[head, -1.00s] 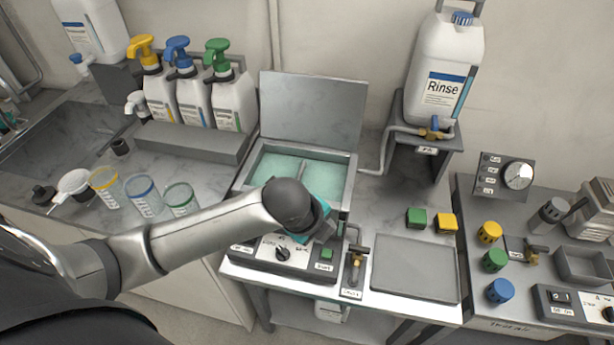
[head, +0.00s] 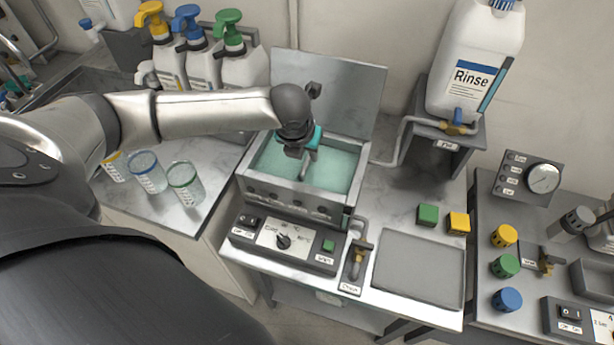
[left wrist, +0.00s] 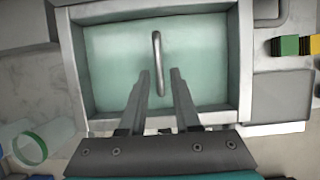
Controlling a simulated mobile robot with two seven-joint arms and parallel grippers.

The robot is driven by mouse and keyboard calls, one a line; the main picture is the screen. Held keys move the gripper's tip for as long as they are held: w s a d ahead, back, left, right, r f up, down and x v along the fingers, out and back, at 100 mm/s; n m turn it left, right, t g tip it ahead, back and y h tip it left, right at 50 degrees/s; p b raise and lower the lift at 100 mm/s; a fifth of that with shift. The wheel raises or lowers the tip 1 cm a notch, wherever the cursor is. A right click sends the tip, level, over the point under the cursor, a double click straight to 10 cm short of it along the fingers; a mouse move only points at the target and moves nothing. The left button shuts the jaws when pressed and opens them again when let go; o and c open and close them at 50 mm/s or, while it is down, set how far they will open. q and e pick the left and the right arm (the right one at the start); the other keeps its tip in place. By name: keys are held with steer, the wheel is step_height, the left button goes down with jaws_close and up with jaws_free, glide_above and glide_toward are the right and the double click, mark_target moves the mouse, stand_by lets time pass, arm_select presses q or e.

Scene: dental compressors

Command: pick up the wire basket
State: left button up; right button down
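The wire basket shows only as a thin metal handle bar (left wrist: 156,42), above the pale teal liquid of the open bath (head: 351,178) in the middle of the head view. The basket's wire body cannot be made out in the liquid. My left gripper (head: 308,160) is over the bath, pointing down. In the left wrist view its two fingers (left wrist: 160,74) are apart, with the handle running lengthwise between them and no clear contact. In the head view the gripper largely hides the handle. My right gripper is not in view.
The bath's raised lid (head: 340,85) stands behind the gripper. Several rimmed beakers, one of them green (head: 186,182), stand to the left. A Rinse canister (head: 470,70) stands on a shelf at right. A grey flat tray (head: 418,270) at front right is empty.

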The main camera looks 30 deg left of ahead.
arm_select(q)
steer(key=b, duration=0.1)
glide_above(309, 177)
steer(key=shift+f, duration=3.95)
jaws_close()
steer(key=shift+r, duration=0.1)
